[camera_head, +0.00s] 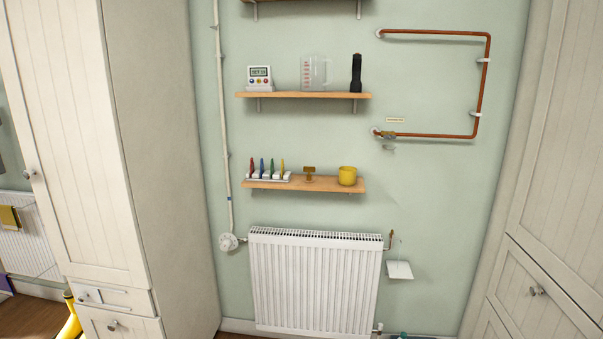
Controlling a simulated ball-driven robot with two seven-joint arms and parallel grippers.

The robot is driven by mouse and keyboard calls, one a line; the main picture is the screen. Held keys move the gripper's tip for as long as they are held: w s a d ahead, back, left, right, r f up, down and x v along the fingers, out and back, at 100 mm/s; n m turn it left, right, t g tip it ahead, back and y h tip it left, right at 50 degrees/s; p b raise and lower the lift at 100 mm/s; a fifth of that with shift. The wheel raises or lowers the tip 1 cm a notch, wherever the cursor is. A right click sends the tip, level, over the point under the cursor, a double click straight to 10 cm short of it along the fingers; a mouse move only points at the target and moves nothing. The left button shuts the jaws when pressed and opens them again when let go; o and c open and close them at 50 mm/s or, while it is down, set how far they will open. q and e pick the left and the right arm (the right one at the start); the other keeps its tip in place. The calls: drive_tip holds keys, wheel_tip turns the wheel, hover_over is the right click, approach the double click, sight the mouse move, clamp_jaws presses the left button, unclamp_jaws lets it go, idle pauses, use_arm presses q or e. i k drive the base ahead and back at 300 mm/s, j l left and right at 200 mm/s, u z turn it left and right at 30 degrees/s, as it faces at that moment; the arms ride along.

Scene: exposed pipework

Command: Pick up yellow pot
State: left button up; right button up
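The yellow pot (347,176) is a small round cup-like vessel. It stands upright at the right end of the lower wooden shelf (325,186), above the radiator. Neither of my grippers shows in the head view.
On the same shelf are a rack with several coloured tools (268,172) and a small brown object (309,173). The upper shelf (300,95) holds a timer (259,77), a clear jug (315,73) and a black flashlight (356,73). A radiator (312,282) is below; tall cabinets (163,150) flank the wall.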

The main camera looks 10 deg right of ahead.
sight(347, 175)
drive_tip(key=i+l+u, duration=0.1)
drive_tip(key=i+l, duration=1.15)
drive_tip(key=l, duration=0.1)
